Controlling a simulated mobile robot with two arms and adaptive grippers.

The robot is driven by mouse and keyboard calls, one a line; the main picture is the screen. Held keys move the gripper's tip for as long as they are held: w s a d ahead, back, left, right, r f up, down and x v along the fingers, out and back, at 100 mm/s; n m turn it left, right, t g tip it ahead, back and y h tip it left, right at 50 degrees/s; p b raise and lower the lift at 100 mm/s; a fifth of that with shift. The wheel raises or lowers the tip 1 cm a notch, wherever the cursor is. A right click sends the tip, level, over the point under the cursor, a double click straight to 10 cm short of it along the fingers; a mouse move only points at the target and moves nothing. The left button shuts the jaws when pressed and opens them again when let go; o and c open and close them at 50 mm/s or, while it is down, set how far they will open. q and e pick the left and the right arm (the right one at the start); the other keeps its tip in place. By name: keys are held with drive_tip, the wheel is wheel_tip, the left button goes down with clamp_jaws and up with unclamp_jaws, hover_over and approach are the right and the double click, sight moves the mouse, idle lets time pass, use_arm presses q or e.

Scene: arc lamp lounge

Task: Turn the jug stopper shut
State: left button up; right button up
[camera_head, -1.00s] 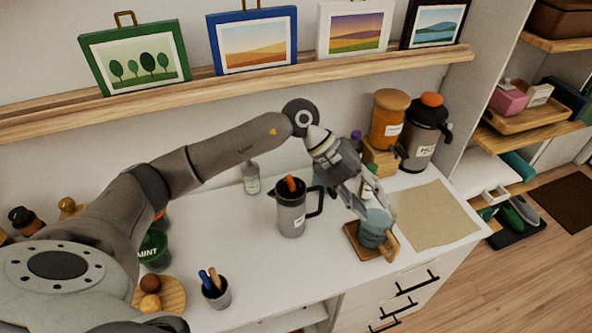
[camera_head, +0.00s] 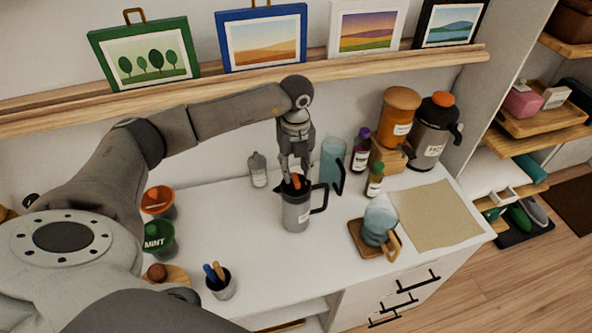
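A grey metal jug (camera_head: 297,213) with a black handle stands upright on the white counter. Its stopper (camera_head: 296,182) has an orange-red grip and sits in the jug's mouth. My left gripper (camera_head: 296,174) points down directly over this jug. Its fingers look parted, one on each side of the stopper's top. I cannot tell whether they touch it. A larger dark jug (camera_head: 427,138) with an orange top stands at the back right, apart from my gripper. My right gripper is not in view.
A glass pitcher (camera_head: 379,221) on a wooden coaster, a blue tumbler (camera_head: 333,162) and small bottles stand to the right. A clear bottle (camera_head: 258,170) stands behind left. A pen cup (camera_head: 220,283) is in front. A beige mat (camera_head: 438,216) lies bare at right.

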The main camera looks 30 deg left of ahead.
sight(296, 178)
use_arm(q)
drive_tip(key=shift+f+p, duration=0.35)
drive_tip(key=shift+f, duration=1.25)
drive_tip(key=shift+c, duration=0.2)
clamp_jaws()
